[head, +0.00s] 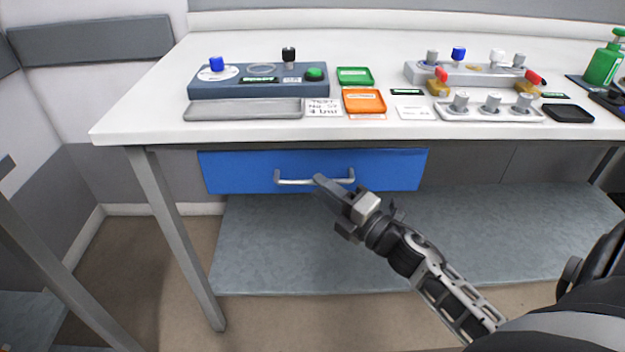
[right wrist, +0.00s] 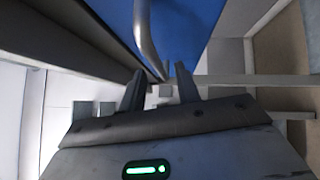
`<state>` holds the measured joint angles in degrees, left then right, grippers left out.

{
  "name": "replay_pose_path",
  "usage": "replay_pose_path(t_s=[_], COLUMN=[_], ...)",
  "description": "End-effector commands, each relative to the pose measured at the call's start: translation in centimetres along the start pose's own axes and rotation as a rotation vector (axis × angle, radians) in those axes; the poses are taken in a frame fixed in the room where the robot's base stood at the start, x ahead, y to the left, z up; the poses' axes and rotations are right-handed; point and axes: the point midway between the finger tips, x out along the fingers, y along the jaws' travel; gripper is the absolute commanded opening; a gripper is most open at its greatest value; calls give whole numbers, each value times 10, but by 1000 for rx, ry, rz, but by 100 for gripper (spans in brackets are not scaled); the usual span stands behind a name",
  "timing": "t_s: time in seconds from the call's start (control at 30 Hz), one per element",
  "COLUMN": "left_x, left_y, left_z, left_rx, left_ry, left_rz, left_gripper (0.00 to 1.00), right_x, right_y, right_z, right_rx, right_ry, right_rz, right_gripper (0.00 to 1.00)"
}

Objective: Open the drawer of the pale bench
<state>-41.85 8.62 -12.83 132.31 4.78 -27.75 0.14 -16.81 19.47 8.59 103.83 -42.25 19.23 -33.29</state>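The pale bench (head: 130,105) has a blue drawer (head: 235,172) under its top, and the drawer looks closed. A silver bar handle (head: 292,182) runs across the drawer front. My right gripper (head: 322,184) is at the right half of the handle, its tips overlapping the bar in the head view. In the right wrist view my right gripper (right wrist: 160,80) has its two fingers apart. The handle (right wrist: 148,45) there reaches down to between the fingertips, with the blue drawer front (right wrist: 182,35) behind. I cannot tell whether the fingers touch the bar. My left gripper is not in view.
On the bench top stand a dark blue panel (head: 225,88) with knobs, a grey tray (head: 215,111), green (head: 355,76) and orange (head: 364,101) trays and a green bottle (head: 604,65). A bench leg (head: 175,235) is at left. A lower shelf (head: 290,245) lies beneath the drawer.

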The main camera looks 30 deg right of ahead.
Motion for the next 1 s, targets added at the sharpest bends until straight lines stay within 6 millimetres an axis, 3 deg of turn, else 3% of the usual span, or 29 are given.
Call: replay_pose_path(t_s=[0.2,0.6,0.7,0.73,1.0], left_x=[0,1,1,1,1], left_y=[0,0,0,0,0], left_z=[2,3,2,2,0], left_rx=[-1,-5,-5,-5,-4], left_ry=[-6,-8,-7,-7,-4], left_rz=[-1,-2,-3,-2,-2], left_gripper=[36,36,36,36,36], right_x=[28,35,35,35,34], right_y=[0,0,0,0,1], right_z=[0,0,0,0,-4], right_rx=[0,0,0,0,1], right_ry=[1,0,0,0,5], right_rz=[1,-1,-1,0,0], right_gripper=[32,32,5,0,0])
